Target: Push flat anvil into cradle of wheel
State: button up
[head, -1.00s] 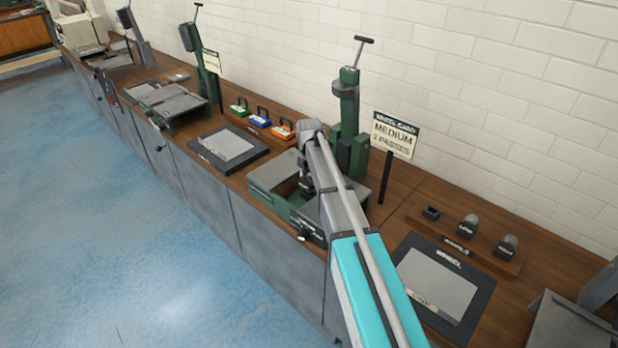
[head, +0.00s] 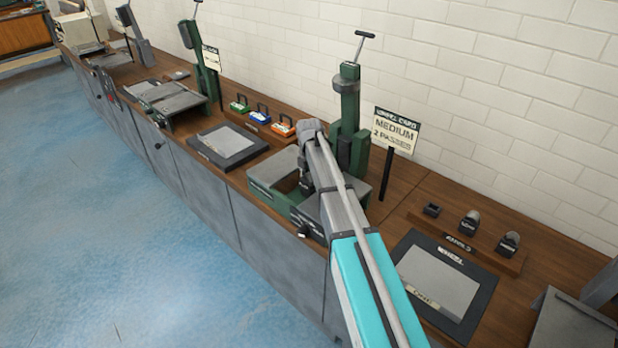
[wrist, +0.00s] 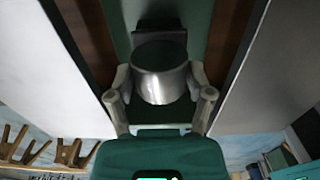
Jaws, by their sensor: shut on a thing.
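My gripper (wrist: 160,88) is shut on a rounded metal anvil (wrist: 160,70), with one finger on each side of it in the wrist view. The anvil has a dark upper face and a shiny side; I cannot tell its label. A dark block (wrist: 159,27) stands just beyond it on a green strip; I cannot tell whether they touch. In the head view my gripper (head: 305,181) is low within the green wheel machine (head: 346,110), between its grey-topped sides. My arm hides most of the cradle area and the anvil there.
A sign (head: 395,132) reading "MEDIUM 2 PASSES" stands right of the machine. A wooden rack (head: 470,245) holds two round-topped pieces and a lower dark holder. A framed grey sheet (head: 440,283) lies in front. Coloured cases (head: 260,117) sit left. The blue floor is clear.

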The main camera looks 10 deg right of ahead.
jog(key=shift+f+b, duration=0.65)
jog(key=shift+f, duration=0.05)
jog(key=o, duration=1.3)
jog(key=shift+c, duration=0.2)
jog(key=shift+r, duration=0.2)
